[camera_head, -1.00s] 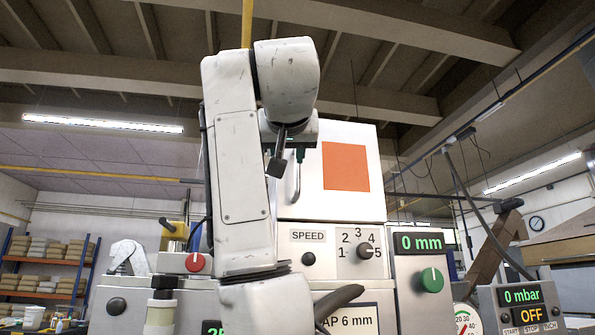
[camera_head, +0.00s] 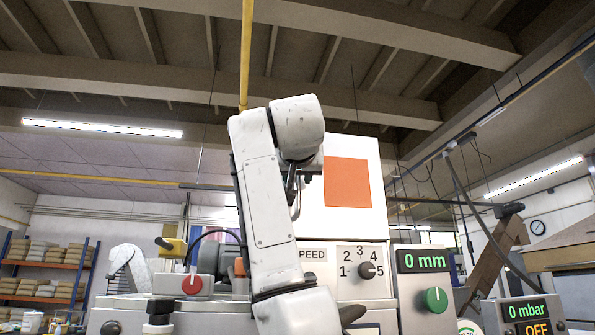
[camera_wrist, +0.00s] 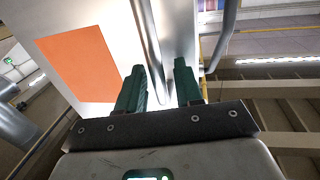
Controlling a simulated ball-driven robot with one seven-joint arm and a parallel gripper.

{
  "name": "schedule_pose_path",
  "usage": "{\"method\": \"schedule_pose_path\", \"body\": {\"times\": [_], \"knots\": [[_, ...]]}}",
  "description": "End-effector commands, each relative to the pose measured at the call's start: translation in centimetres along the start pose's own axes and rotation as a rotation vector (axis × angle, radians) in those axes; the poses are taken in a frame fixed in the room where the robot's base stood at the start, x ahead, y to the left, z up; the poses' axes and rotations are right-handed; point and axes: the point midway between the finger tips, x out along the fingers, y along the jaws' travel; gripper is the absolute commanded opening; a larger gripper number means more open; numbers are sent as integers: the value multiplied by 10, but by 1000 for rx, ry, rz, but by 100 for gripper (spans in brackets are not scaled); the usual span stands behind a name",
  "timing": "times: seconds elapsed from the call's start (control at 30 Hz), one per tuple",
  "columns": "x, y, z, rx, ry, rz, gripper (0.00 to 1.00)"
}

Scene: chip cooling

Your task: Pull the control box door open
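The control box (camera_head: 340,215) is a white cabinet with an orange square (camera_head: 347,182) on its front. Its door looks shut. A thin metal handle (camera_head: 297,205) hangs at the left of the orange square, partly hidden by my arm. My gripper (camera_head: 291,180) is beside the handle and mostly hidden behind my arm. In the wrist view, my gripper (camera_wrist: 165,82) shows two green fingers apart, pointing at the white front. A grey bar-like strip (camera_wrist: 147,45) runs toward the gap between them. A curved metal bar (camera_wrist: 228,35) lies beyond the right finger. I cannot tell whether either finger touches metal.
Below the box is a panel with a speed dial (camera_head: 367,270). A unit reading 0 mm with a green knob (camera_head: 435,299) stands to its right. A red knob (camera_head: 192,284) is at the left. The air above the box is free up to the ceiling beams.

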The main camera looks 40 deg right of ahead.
Motion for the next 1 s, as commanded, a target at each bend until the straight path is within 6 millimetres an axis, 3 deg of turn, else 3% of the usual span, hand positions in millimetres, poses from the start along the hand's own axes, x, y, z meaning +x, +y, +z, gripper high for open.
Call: {"method": "schedule_pose_path", "body": {"times": [0.3, 0.67, 1.0], "knots": [[2, 0, 1, 0, -1, 0, 34], [2, 0, 0, -1, 0, 0, 0], [2, 0, 0, -1, 1, -1, 0]]}}
